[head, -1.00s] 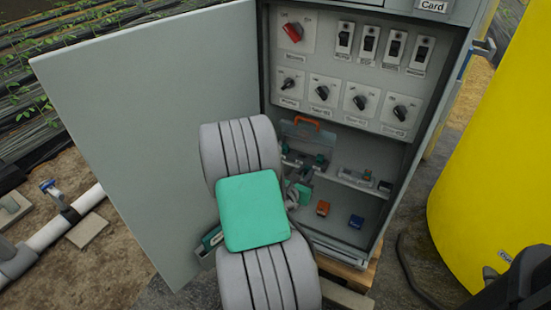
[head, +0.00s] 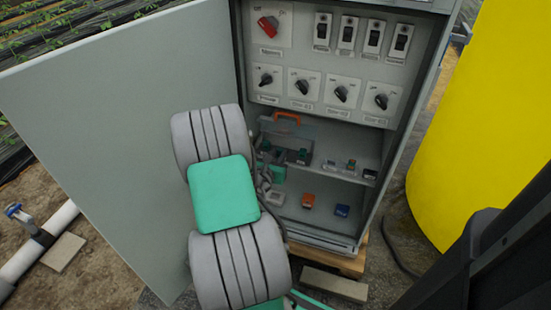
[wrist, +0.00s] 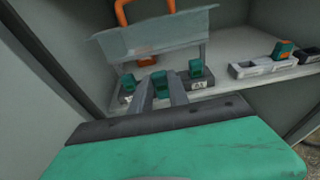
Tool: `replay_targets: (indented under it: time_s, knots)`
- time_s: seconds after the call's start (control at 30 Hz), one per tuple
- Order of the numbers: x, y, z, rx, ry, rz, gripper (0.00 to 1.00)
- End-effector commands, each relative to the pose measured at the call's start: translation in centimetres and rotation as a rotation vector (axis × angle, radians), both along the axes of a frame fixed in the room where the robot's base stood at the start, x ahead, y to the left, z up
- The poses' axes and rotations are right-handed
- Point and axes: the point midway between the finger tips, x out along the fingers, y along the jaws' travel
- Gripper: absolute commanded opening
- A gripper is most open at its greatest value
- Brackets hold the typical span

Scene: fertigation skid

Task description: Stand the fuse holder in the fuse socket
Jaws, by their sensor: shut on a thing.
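In the wrist view my gripper (wrist: 161,92) is shut on a small teal fuse holder (wrist: 160,80), which stands up between its two grey fingers. It is at the shelf's fuse row, between two other teal holders (wrist: 195,70) seated in dark labelled bases. The fuse socket below the held holder is hidden by my fingers, so I cannot tell whether they touch. A clear cover (wrist: 150,40) with an orange handle (wrist: 122,12) is raised behind the row. In the head view my arm hides most of the gripper; the orange handle (head: 287,117) shows beyond it.
A grey block (wrist: 262,68) with an orange-and-teal piece sits right on the shelf. Below the shelf lie an orange piece (head: 308,200) and a blue piece (head: 342,210). The open cabinet door (head: 110,130) stands left of my arm. Switches and knobs (head: 340,93) are above.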

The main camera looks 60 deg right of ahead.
Motion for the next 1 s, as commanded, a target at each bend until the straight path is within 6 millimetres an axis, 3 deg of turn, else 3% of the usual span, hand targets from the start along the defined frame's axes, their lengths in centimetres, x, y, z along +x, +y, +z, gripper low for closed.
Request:
replay_targets:
  time_s: [0.6,1.0]
  knots:
    - [0.7,-4.2,0.1,-0.001,-0.001,0.001,0.0]
    - [0.9,-5.1,0.1,-0.002,-0.001,0.002,0.0]
